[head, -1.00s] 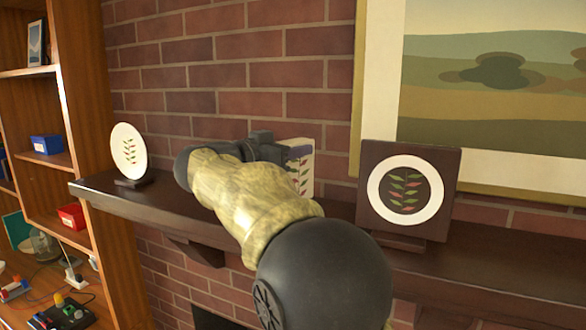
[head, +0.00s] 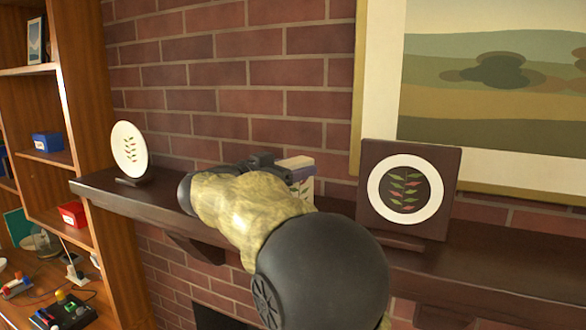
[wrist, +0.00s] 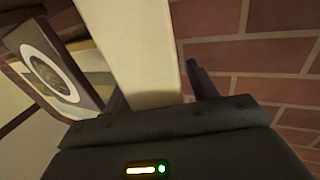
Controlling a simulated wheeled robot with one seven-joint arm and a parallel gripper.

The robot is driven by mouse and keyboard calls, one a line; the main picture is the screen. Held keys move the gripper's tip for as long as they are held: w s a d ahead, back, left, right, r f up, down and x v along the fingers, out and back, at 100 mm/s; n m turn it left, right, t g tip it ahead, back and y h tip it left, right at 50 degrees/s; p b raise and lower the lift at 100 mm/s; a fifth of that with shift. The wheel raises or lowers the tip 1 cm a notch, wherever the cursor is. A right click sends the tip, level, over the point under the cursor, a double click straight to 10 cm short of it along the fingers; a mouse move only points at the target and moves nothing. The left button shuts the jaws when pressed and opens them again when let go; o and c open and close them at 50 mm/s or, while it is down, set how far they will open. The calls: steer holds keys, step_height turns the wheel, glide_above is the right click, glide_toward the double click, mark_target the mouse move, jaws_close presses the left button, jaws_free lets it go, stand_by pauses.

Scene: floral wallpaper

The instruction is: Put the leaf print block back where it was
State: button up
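The leaf print block (head: 304,188) is a pale upright block with small leaf marks, partly hidden behind my arm in the head view. It fills the middle of the wrist view as a cream face (wrist: 138,50). My gripper (wrist: 158,95) has a finger on each side of it and appears shut on it. The block is over the dark mantel shelf (head: 480,262), between a white oval plate (head: 130,150) and a dark square plaque (head: 446,185). Its base is hidden, so I cannot tell whether it touches the shelf.
The plaque, with a white ring and leaf print, stands right of my arm and also shows in the wrist view (wrist: 55,75). A framed landscape (head: 480,90) hangs on the brick wall behind. A wooden bookcase (head: 100,200) stands at the left. Shelf space left of my gripper is clear.

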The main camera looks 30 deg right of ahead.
steer(key=shift+r, duration=0.15)
steer(key=b+v, duration=0.4)
steer(key=v, duration=0.8)
stand_by(0.5)
